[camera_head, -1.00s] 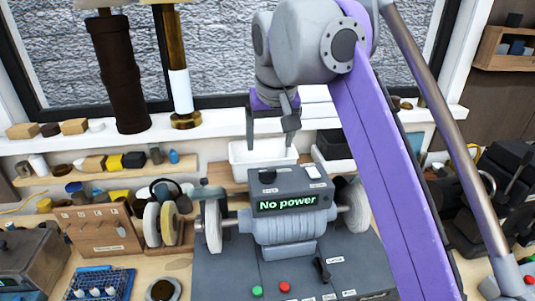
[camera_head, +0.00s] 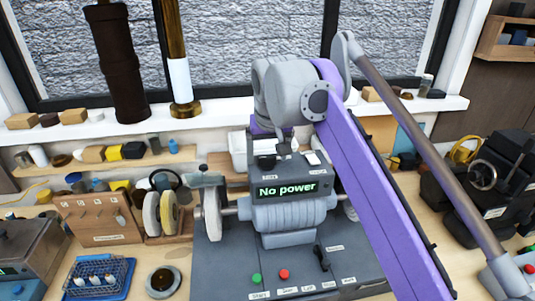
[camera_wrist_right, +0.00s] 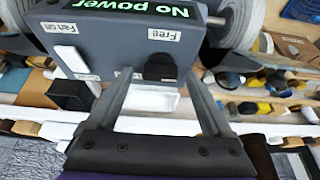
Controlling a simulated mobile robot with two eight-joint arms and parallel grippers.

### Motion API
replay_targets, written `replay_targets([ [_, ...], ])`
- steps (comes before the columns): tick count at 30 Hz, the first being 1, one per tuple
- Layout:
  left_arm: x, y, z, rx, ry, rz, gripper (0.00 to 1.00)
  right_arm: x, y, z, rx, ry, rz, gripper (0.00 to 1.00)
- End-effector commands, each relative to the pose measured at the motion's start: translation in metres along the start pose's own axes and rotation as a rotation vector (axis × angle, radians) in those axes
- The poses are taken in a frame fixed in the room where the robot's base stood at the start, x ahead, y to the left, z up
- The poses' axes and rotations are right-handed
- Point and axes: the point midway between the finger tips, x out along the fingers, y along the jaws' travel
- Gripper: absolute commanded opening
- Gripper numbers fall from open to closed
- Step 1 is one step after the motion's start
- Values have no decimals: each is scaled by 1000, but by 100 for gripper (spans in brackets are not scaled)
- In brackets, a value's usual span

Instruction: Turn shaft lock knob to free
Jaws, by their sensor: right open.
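The grey bench grinder (camera_head: 290,218) has a control box (camera_head: 290,178) whose display reads "No power". A black knob (camera_head: 266,161) sits on the box's top at the left. In the right wrist view the black knob (camera_wrist_right: 160,67) is beside a label reading "Free". My right gripper (camera_head: 274,149) is open at the back of the box, close to the knob. In the right wrist view its two fingers (camera_wrist_right: 162,78) are on either side of the knob, with visible gaps. Contact cannot be told. My left gripper is not in view.
A white rocker switch (camera_head: 312,158) is on the box's right; its label in the wrist view reads "Fan On". Grinding wheels (camera_head: 211,215) flank the body. Green and red buttons (camera_head: 284,274) and a black lever (camera_head: 322,257) are in front. A white bin (camera_head: 239,150) stands behind.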

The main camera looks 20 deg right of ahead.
Motion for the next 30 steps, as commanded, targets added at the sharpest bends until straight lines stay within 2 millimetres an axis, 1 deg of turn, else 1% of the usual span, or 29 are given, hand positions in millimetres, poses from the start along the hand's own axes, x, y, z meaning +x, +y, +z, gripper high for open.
replay_targets([
  [2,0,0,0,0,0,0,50,0,0,0,0,0,0,85],
  [3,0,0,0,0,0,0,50,0,0,0,0,0,0,78],
  [5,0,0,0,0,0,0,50,0,0,0,0,0,0,67],
  [6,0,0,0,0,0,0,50,0,0,0,0,0,0,60],
  [8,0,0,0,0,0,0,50,0,0,0,0,0,0,49],
  [9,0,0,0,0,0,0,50,0,0,0,0,0,0,42],
  [11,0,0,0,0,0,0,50,0,0,0,0,0,0,31],
  [12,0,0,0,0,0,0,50,0,0,0,0,0,0,24],
  [16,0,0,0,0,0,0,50,0,0,0,0,0,0,0],
  [23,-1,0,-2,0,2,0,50,-1,0,0,-14,0,-7,0],
  [30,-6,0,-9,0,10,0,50,-2,1,-1,-108,-2,-46,0],
])
